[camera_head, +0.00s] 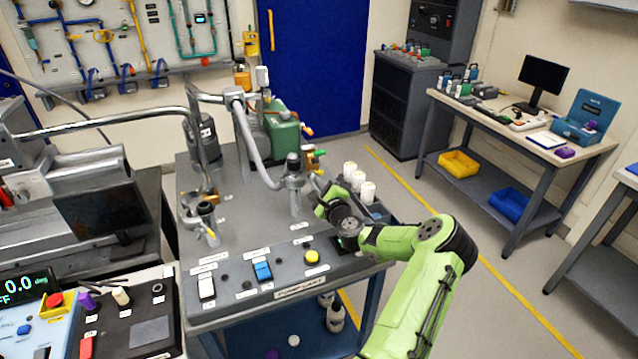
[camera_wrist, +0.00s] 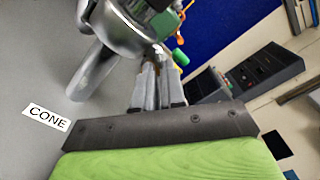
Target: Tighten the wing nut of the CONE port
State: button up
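The CONE port is a grey metal flange (camera_wrist: 125,35) on a post at the upper left of the wrist view, above a white CONE label (camera_wrist: 47,117). In the head view I take it to be the post and clamped joint (camera_head: 293,181) under a bent metal pipe. My gripper (camera_head: 320,198) is beside this joint, on its right. In the wrist view my gripper's fingers (camera_wrist: 158,62) are close together, tips near the flange's right side. The wing nut is not clearly visible. I cannot tell whether it is between the fingertips.
A second port (camera_head: 207,208) stands on the left of the grey bench top (camera_head: 250,215). White bottles (camera_head: 366,190) stand right behind my gripper. Switches line the bench front.

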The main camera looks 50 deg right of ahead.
jog(key=o, duration=0.3)
jog(key=b+v, duration=0.1)
jog(key=v, duration=1.4)
jog(key=shift+s+a+b, duration=0.2)
jog(key=shift+s+b, duration=0.15)
jog(key=shift+b, duration=0.05)
